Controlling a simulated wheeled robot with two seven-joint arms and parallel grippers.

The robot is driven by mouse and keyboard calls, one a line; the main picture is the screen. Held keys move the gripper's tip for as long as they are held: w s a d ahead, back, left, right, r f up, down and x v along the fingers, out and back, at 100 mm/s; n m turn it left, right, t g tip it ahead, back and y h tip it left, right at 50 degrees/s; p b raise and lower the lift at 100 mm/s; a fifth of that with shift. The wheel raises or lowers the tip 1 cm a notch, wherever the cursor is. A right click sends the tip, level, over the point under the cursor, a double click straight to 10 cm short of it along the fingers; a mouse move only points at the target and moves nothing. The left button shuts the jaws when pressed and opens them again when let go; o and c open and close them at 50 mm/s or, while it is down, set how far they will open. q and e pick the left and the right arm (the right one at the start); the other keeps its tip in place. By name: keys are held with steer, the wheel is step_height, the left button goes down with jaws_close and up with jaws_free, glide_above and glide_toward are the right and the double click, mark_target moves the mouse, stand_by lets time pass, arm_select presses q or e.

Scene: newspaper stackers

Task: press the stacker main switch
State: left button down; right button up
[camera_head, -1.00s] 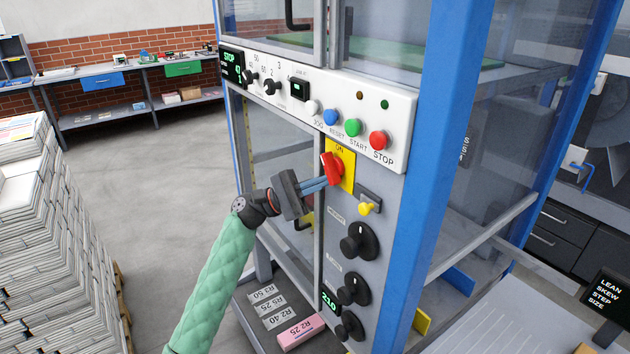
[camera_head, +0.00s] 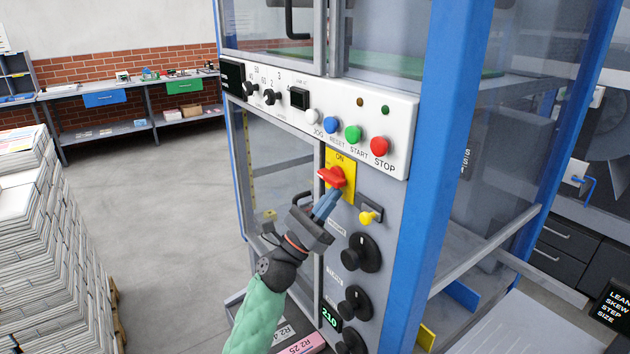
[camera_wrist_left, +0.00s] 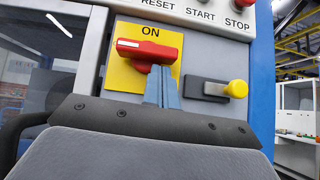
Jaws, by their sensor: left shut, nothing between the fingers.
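The main switch (camera_head: 332,177) is a red rotary handle on a yellow plate (camera_head: 340,161) marked ON, on the stacker's grey front panel. Its handle lies roughly level, across the plate. In the left wrist view the red handle (camera_wrist_left: 148,49) also lies sideways, below the word ON. My left gripper (camera_head: 326,202) is shut and empty, with its blue fingertips just below the handle. In the left wrist view the fingertips (camera_wrist_left: 163,84) overlap the handle's lower edge; I cannot tell if they touch. My right gripper is not in view.
A yellow knob (camera_head: 368,217) sits right of the fingers, with black dials (camera_head: 363,252) below. The white panel above holds a red STOP button (camera_head: 380,146) and others. A blue post (camera_head: 437,160) stands at right. Newspaper stacks (camera_head: 45,240) stand at left.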

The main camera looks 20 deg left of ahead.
arm_select(q)
steer(key=shift+s+d+r+n+t+y, duration=0.1)
steer(key=shift+n+t+y, duration=0.7)
steer(key=shift+n+y, duration=0.3)
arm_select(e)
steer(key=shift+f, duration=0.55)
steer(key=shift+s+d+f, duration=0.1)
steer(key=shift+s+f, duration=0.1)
